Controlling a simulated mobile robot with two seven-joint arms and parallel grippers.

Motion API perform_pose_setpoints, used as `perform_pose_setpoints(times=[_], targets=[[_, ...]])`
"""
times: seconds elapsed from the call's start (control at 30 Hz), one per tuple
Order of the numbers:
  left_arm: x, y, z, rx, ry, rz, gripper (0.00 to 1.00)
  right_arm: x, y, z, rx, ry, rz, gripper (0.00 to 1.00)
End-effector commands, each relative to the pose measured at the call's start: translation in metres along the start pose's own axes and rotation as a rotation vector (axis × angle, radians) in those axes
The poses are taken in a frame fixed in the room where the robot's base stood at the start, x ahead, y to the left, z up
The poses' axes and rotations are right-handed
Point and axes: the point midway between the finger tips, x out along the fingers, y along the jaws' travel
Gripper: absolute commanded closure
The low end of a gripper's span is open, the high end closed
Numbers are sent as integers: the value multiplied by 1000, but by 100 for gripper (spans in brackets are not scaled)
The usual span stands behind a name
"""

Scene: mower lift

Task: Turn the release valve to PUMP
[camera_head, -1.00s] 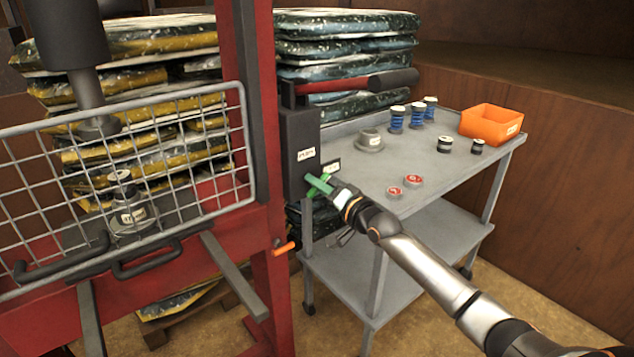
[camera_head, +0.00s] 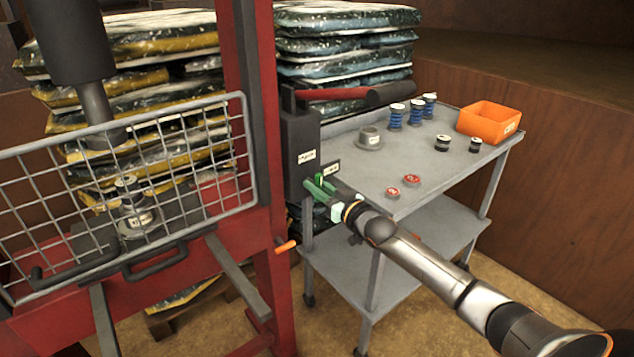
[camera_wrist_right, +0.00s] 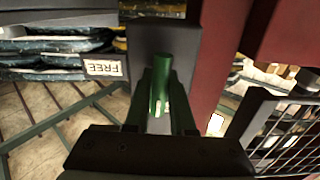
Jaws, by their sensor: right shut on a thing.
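The green release valve handle (camera_head: 319,179) is on the dark grey pump box (camera_head: 300,140) beside the red press frame. In the right wrist view the green handle (camera_wrist_right: 160,86) stands between the two fingers of my right gripper (camera_wrist_right: 160,112). My right gripper (camera_head: 322,191) is shut on it, and its fingers hide part of it in the head view. A FREE label (camera_wrist_right: 104,68) shows upside down left of the handle in the wrist view. A white label (camera_head: 306,157) on the box face is too small to read surely. My left gripper is not in view.
A grey cart (camera_head: 440,175) holds blue-banded cylinders (camera_head: 396,116), two red-topped discs (camera_head: 411,180) and an orange bin (camera_head: 490,120). The press's wire guard (camera_head: 130,190) stands left. A red lever with a dark grip (camera_head: 340,94) juts out above the pump box.

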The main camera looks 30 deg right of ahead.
Motion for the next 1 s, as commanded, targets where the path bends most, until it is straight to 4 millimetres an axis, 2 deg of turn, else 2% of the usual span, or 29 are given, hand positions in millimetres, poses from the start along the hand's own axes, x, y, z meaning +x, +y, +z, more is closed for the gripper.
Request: perform_pose_setpoints(times=[0.4,1.0], targets=[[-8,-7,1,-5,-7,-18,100,0,-1,1,-214,-1,-1,100],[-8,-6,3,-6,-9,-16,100,0,0,0,-251,1,0,100]])
